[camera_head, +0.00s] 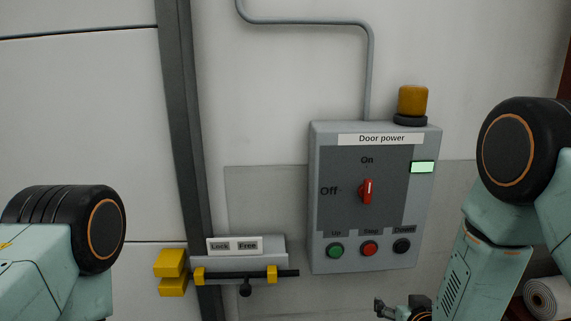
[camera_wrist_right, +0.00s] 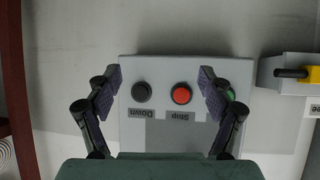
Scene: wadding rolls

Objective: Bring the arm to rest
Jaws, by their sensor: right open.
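My right gripper (camera_head: 405,308) shows at the bottom edge of the head view, below the door power box (camera_head: 320,225), and is partly cut off. In the right wrist view my right gripper (camera_wrist_right: 158,85) is open, with its two fingers spread wide and nothing between them. That view shows the box upside down, with the black Down button (camera_wrist_right: 141,92) and red Stop button (camera_wrist_right: 181,94) beyond the fingers. My left arm (camera_head: 60,240) shows at the left of the head view; its gripper is out of view.
The red switch (camera_head: 367,191) stands upright towards On, and a pale green indicator (camera_head: 423,167) is lit. An amber lamp (camera_head: 412,101) tops the box. A bolt latch (camera_head: 245,275) labelled Lock and Free juts out at left. A white roll (camera_head: 546,299) lies at lower right.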

